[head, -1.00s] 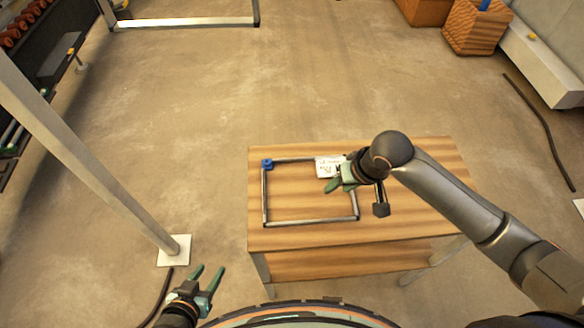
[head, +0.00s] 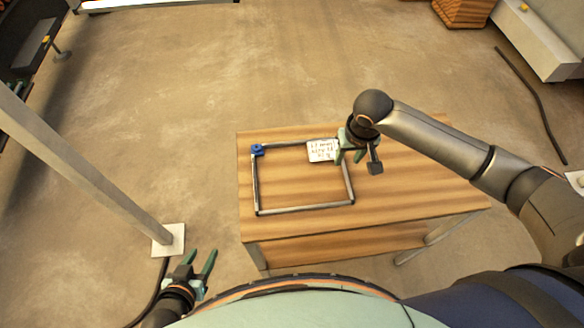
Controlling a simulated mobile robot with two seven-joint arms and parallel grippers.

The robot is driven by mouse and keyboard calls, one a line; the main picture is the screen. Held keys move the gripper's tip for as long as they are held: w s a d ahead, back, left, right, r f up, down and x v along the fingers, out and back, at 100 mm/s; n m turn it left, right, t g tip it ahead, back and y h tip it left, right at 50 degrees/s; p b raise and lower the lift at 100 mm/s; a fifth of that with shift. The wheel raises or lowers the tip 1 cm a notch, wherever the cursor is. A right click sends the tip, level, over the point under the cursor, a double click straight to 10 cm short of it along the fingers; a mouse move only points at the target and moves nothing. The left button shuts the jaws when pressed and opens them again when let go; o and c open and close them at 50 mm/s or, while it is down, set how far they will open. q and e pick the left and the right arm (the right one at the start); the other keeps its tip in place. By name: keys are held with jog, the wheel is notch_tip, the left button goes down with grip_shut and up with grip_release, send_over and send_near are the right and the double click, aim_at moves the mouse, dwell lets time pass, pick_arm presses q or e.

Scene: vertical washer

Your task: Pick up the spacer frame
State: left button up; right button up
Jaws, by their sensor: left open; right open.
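The spacer frame (head: 305,209) is a thin grey rectangle lying flat on the wooden table (head: 420,205). A blue piece (head: 257,150) sits at its far left corner, and a white label with writing (head: 322,150) lies at its far side towards the right. My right gripper (head: 349,157) is open above the frame's far right corner, beside the label. It hides part of that corner, and I cannot tell whether it touches the frame. My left gripper (head: 203,264) is open and empty, off the table's near left side and well apart from the frame.
A grey post (head: 90,172) stands on a white foot plate (head: 168,240) left of the table. A wooden crate (head: 463,10) and a pale beam (head: 540,42) are at the far right. A dark cable (head: 530,100) lies on the floor. The floor beyond the table is clear.

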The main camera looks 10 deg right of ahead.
aim_at(345, 168)
jog(key=f, duration=0.4)
jog(key=shift+w+d+f, duration=0.15)
jog(key=shift+w, duration=0.15)
jog(key=shift+c, duration=0.2)
grip_shut()
